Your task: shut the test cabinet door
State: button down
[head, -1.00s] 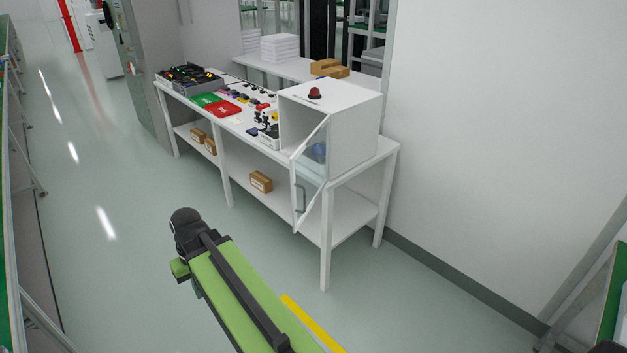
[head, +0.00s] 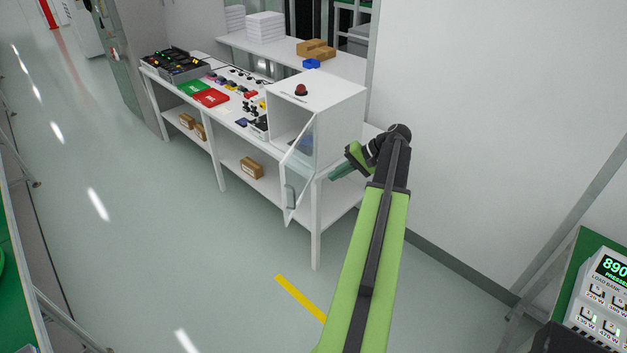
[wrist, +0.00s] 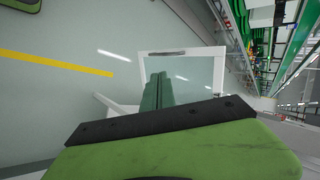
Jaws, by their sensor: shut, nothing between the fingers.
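The test cabinet (head: 330,115) is a white box with a red knob on top, at the near right end of the white bench. Its glass door (head: 299,172), white-framed with a grey handle, stands open, swung out past the bench's front edge. My gripper (head: 338,174) is shut and empty, in front of the cabinet's right side and to the right of the door. In the wrist view the shut green fingers (wrist: 158,90) overlap the door's frame and glass (wrist: 194,78). I cannot tell whether they touch it. The cabinet's inside is partly hidden by the door.
The white bench (head: 222,158) holds trays, red and green bins and small parts. Boxes (head: 252,168) lie on its lower shelf. The floor in front is clear, with a yellow stripe (head: 300,297). A meter unit (head: 604,290) stands at the right.

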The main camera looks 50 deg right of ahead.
jog(key=w+a+r+b+x, duration=0.1)
jog(key=b+x, duration=0.5)
jog(key=x, duration=0.6)
jog(key=shift+w+r, duration=0.3)
jog(key=shift+w, duration=0.1)
